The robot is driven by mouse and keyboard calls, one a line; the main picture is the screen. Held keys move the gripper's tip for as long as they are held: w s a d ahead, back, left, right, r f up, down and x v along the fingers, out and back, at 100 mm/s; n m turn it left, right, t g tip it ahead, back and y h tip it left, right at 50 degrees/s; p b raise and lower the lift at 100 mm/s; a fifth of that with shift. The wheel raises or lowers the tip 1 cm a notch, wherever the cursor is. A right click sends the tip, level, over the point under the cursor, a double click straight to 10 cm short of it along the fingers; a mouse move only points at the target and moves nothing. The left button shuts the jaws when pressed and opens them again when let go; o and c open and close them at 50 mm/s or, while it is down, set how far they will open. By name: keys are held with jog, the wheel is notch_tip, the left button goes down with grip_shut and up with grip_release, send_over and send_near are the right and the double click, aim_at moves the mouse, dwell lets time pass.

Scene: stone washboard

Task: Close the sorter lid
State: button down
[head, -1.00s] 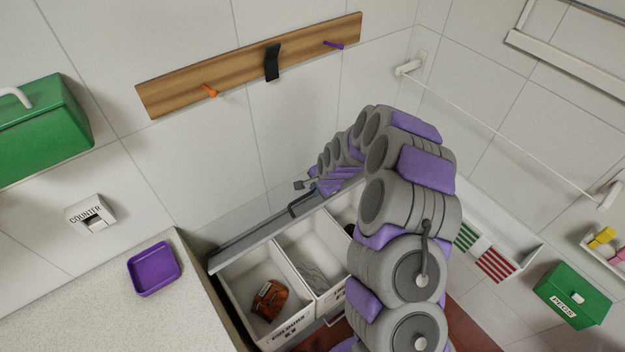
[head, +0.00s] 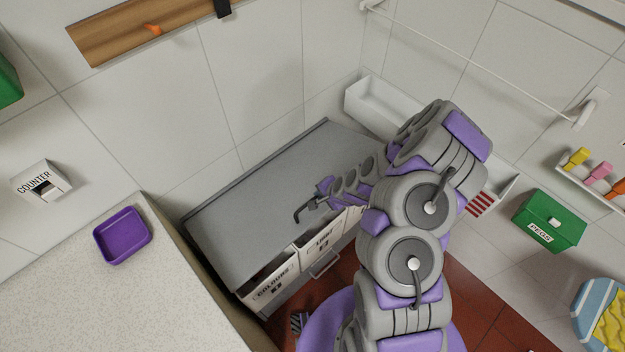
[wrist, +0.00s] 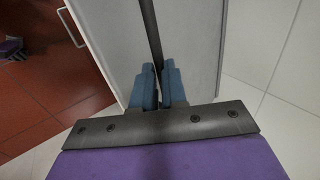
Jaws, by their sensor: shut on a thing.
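The sorter lid (head: 255,195) is a broad grey panel in the head view, lowered over the sorter's bins. A narrow gap shows under its front edge at the "COLOURS" bin (head: 273,288), so it looks a little raised there. The "LIGHT" bin (head: 322,246) is beside it. The bins' insides are mostly hidden. My gripper (head: 320,198) is at the lid's front edge, shut on the dark lid handle (head: 303,215). My arm hides the sorter's right end.
A speckled counter with a purple tray (head: 122,236) stands left of the sorter. A white trough (head: 372,106) is on the wall behind. A green "PEGS" box (head: 549,220) is at the right. The red tiled floor (head: 480,300) is open at the lower right.

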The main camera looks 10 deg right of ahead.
aim_at(329, 209)
jog(key=f+b, duration=0.1)
jog(key=f, duration=0.1)
jog(key=s+d+f+b, duration=0.1)
jog(key=f, duration=0.1)
jog(key=s+f+b, duration=0.1)
jog(key=f, duration=0.2)
jog(key=shift+s+d+b, duration=0.1)
jog(key=shift+d+b, duration=0.1)
jog(key=shift+b, duration=0.15)
jog(key=c, duration=1.8)
grip_release()
jog(key=shift+s+d+r, duration=0.1)
jog(key=shift+r, duration=0.1)
jog(key=shift+c, duration=0.2)
jog(key=shift+o, duration=0.6)
jog(key=shift+r, duration=0.1)
jog(key=o, duration=0.3)
jog(key=shift+d+p, duration=0.15)
jog(key=shift+p, duration=0.15)
jog(key=shift+o, duration=1.3)
jog(key=shift+a, duration=0.2)
jog(key=p+v, duration=1.2)
jog(key=v, duration=0.5)
jog(key=shift+p, duration=0.4)
jog(key=shift+d+r, duration=0.1)
